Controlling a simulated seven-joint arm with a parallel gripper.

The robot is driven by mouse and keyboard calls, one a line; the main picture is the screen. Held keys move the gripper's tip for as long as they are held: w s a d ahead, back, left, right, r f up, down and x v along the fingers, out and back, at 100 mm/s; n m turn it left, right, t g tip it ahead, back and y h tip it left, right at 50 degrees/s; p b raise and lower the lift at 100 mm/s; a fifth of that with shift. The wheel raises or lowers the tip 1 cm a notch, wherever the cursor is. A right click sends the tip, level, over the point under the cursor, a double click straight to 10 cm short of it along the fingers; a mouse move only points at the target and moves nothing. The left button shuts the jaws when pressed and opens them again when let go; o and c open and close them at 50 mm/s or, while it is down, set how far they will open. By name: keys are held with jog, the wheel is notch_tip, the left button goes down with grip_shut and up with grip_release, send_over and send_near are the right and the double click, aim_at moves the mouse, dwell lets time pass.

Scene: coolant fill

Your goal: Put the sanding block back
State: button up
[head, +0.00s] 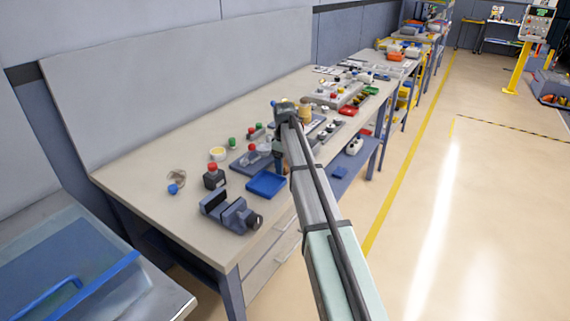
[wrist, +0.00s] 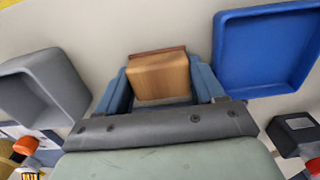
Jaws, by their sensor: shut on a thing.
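The sanding block (wrist: 160,77), a tan wooden block with a reddish-brown strip along its far edge, sits between the two blue fingers of my gripper (wrist: 162,88) in the wrist view. The fingers are shut on its sides. I cannot tell the block's height above the bench.
A grey tray (wrist: 40,88) lies left of the block in the wrist view. A dark red-topped box (head: 214,178) and a vise (head: 231,213) stand near the bench's front left. Small items crowd the bench behind my arm. Pale bench surface (head: 150,170) is clear at the left.

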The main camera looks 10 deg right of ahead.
aim_at(285, 162)
jog(key=shift+f, duration=0.1)
jog(key=o, duration=1)
notch_tip(285, 162, up, 12)
dwell(0.4)
